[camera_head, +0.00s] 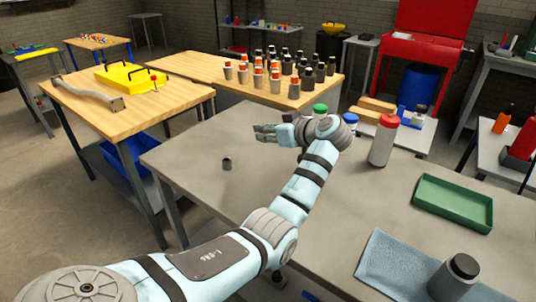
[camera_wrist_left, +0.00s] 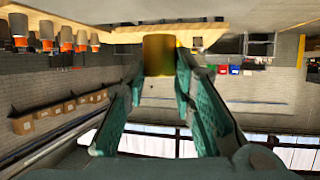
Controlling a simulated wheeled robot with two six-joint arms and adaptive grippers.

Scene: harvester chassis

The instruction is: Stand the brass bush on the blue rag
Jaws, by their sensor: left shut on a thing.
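The brass bush (camera_wrist_left: 159,52) is a short golden cylinder between the fingertips of my left gripper (camera_wrist_left: 161,76) in the left wrist view. The left gripper is shut on it. In the head view the left gripper (camera_head: 268,133) is above the far part of the grey table, fingers pointing left; the bush cannot be made out there. The blue rag (camera_head: 392,270) lies flat at the table's near right, well away from the gripper. A grey, dark-capped container (camera_head: 455,281) stands at its right side. My right gripper is not in view.
A small dark cylinder (camera_head: 227,164) stands left. The rag's left part is bare.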

